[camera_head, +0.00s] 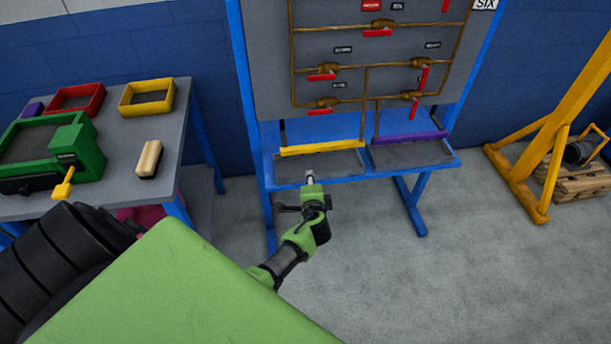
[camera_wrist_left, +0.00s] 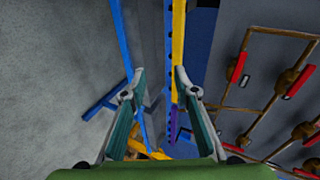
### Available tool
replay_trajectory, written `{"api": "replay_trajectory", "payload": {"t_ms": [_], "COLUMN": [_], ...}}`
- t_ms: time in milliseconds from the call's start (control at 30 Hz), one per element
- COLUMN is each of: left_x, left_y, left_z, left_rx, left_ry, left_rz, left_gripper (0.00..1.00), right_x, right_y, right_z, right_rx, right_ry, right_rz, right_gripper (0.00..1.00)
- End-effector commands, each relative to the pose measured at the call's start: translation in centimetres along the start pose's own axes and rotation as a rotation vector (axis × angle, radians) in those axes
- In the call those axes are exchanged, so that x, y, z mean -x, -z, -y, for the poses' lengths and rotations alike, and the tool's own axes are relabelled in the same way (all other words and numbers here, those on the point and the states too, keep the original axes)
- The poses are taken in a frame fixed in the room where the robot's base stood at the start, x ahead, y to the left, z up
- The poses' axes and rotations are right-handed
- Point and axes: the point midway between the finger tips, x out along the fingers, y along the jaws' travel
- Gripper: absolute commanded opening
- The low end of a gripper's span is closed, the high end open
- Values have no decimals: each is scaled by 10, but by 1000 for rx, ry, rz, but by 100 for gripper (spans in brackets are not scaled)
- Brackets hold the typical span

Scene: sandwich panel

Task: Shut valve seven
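The grey panel (camera_head: 270,60) carries brown pipes and several brass valves with red handles, such as the upper valve (camera_head: 380,24), the lower left valve (camera_head: 323,103) and the lower right valve (camera_head: 411,96). The two handles at lower right hang roughly upright; the others visible in full lie about level. Their labels are too small to read, so I cannot tell which is valve seven. My left gripper (camera_head: 310,177) is in front of the panel's tray shelf, below the valves. In the left wrist view it (camera_wrist_left: 159,72) is open and empty. My right gripper is out of view.
Below the pipes sit trays with a yellow edge (camera_head: 322,147) and a purple edge (camera_head: 408,138). A grey table (camera_head: 120,130) at left holds a green box, red and yellow frames and a brush. A yellow stand (camera_head: 530,190) and a wooden crate (camera_head: 575,180) are at right.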

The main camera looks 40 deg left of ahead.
Motion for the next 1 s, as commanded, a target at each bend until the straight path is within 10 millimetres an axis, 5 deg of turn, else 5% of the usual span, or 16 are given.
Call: {"api": "replay_trajectory", "payload": {"t_ms": [200,833,933,1000], "left_x": [0,1,2,6], "left_y": [-2,-2,-6,-13], "left_z": [-18,-22,-44,-77], "left_rx": [7,9,17,31], "left_ry": [-33,-43,-83,-144], "left_rz": [-8,-9,-13,-20], "left_gripper": [28,28,28,28], "right_x": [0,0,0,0], "right_y": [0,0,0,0], "right_z": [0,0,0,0], "right_rx": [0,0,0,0], "right_ry": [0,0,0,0], "right_rz": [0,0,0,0], "right_gripper": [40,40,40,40]}}
